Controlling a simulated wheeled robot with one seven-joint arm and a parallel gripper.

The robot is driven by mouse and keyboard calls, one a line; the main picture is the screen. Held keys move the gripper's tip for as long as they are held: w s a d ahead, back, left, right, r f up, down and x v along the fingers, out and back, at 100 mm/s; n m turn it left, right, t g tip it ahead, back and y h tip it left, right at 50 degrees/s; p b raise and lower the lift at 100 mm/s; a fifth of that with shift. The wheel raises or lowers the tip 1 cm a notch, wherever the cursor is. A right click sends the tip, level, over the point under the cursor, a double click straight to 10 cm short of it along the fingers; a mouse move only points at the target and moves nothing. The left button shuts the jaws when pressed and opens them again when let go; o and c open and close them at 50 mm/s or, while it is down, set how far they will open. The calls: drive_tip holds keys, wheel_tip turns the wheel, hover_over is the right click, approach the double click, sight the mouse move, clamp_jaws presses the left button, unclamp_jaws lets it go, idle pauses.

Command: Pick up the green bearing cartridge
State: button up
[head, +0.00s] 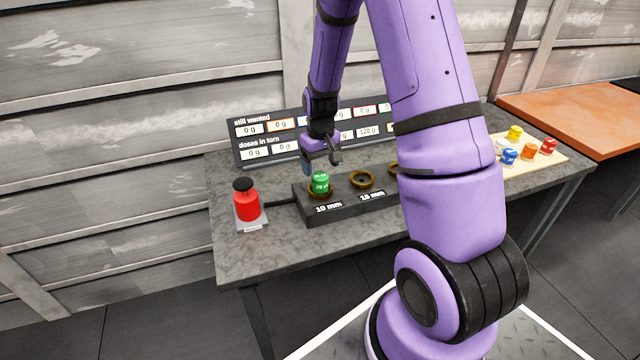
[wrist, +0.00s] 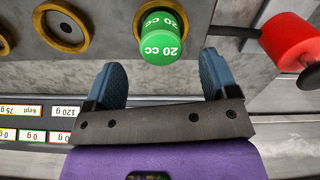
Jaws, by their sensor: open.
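The green bearing cartridge (head: 320,183) stands upright in the brass ring over the "10 mm" label on the dark block (head: 345,207). In the wrist view the green cartridge (wrist: 158,40) shows "20 cc" on its top and side. My gripper (head: 322,160) is just behind and above the cartridge in the head view. In the wrist view my gripper (wrist: 162,80) has its two blue fingers spread wide and nothing between them. The cartridge lies just beyond the fingertips, roughly between their lines. I see no contact.
An empty brass ring (head: 362,179) is beside the cartridge. A red plunger-like device (head: 246,203) stands at the left. A display panel (head: 270,135) is behind. A pale tray (head: 545,160) with several coloured pieces lies at the right. My arm hides part of the block.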

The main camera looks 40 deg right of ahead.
sight(321, 176)
drive_tip(key=shift+s+a+f, duration=0.1)
drive_tip(key=shift+s+f, duration=0.05)
drive_tip(key=shift+f, duration=2.6)
drive_tip(key=c, duration=1.3)
